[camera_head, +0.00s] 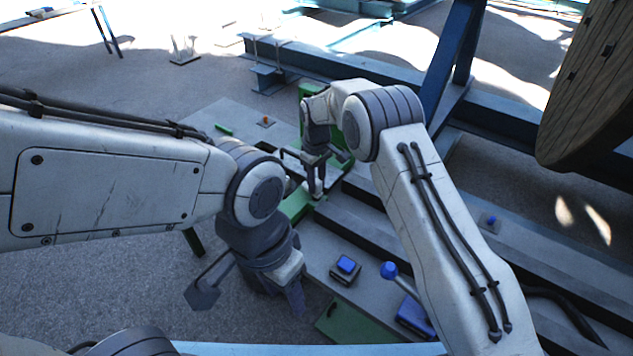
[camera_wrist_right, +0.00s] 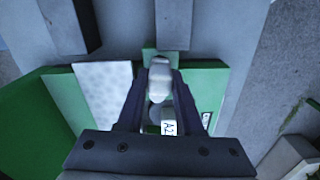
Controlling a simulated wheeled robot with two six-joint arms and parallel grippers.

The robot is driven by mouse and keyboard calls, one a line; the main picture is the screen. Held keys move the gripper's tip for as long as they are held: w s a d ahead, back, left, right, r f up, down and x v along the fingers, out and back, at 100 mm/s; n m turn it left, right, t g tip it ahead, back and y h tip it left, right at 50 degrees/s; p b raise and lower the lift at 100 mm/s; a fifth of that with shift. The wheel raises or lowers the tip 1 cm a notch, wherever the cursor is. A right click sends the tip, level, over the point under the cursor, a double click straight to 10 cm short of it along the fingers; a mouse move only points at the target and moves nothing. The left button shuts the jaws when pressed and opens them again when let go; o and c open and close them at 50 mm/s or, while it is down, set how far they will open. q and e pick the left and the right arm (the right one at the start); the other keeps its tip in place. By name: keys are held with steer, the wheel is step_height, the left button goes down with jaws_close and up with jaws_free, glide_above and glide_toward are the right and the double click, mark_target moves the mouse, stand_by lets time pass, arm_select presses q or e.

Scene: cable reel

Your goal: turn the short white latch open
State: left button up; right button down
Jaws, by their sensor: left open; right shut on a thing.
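The short white latch (camera_wrist_right: 160,80) stands out from a green part (camera_wrist_right: 205,85) in the right wrist view. My right gripper (camera_wrist_right: 162,88) is shut on it, with a dark finger on each side. A small white tag marked A2 (camera_wrist_right: 168,128) shows below the latch, between the fingers. In the head view my right gripper (camera_head: 317,190) points down at the green and grey fixture, and I cannot make out the latch there. My left gripper (camera_head: 250,299) is open and empty, low over the floor beside the fixture's near side.
A box with a blue button (camera_head: 346,265) and a blue-knobbed lever (camera_head: 389,270) sit on the near part of the fixture. A green plate (camera_head: 346,322) is in front. A large wooden reel (camera_head: 592,90) stands at the right. Blue beams (camera_head: 350,67) run behind. Open floor lies at the left.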

steer(key=shift+w+a+r+n, duration=0.1)
steer(key=shift+n, duration=0.5)
steer(key=c, duration=0.6)
jaws_free()
steer(key=shift+o, duration=0.2)
step_height(320, 180, up, 10)
steer(key=shift+f+b, duration=0.1)
steer(key=shift+b, duration=0.6)
steer(key=shift+r, duration=0.3)
